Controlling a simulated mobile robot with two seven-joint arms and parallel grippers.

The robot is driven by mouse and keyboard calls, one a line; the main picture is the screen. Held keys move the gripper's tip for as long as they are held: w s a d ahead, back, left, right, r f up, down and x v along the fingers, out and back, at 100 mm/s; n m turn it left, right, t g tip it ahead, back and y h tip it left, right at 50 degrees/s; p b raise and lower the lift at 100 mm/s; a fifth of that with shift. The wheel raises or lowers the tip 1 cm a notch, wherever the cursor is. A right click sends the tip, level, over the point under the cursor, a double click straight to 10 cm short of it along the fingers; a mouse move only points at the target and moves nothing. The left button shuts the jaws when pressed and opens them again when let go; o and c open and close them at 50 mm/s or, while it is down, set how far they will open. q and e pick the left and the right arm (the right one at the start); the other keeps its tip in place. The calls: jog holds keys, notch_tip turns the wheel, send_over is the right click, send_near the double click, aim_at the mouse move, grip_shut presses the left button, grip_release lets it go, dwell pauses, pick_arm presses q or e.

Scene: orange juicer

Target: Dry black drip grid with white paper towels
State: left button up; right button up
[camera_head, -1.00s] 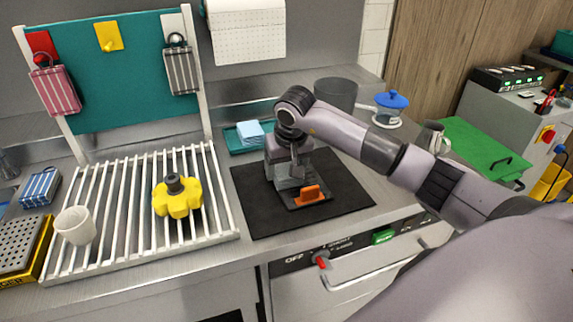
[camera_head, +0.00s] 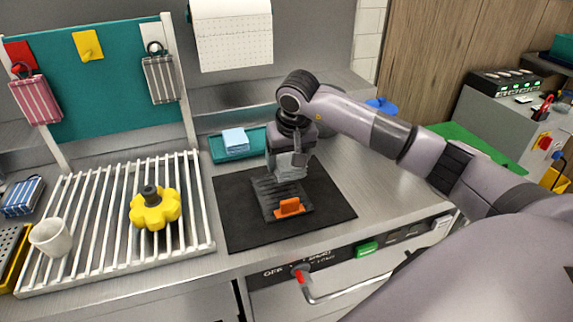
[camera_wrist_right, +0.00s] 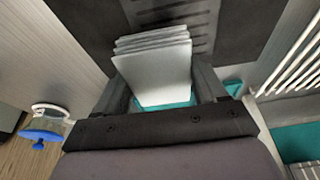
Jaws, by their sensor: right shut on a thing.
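The black drip grid (camera_head: 263,191), with an orange tab (camera_head: 290,207) at its front, lies on a dark mat (camera_head: 235,220). My right gripper (camera_head: 290,166) is over the grid's back end. It is shut on a stack of folded white paper towels (camera_wrist_right: 158,72), which shows between the fingers in the right wrist view. Part of the slotted grid (camera_wrist_right: 178,14) shows beyond the towels there. I cannot tell whether the towels touch the grid. My left gripper is not in view.
A teal tray (camera_head: 219,154) with a pale blue cloth (camera_head: 236,139) lies behind the mat. A white slatted rack (camera_head: 110,262) at left holds a yellow knob-like part (camera_head: 155,208) and a white cup (camera_head: 50,237). A paper roll (camera_head: 232,40) hangs at the back.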

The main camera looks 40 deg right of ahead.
jog(key=shift+r, duration=1.85)
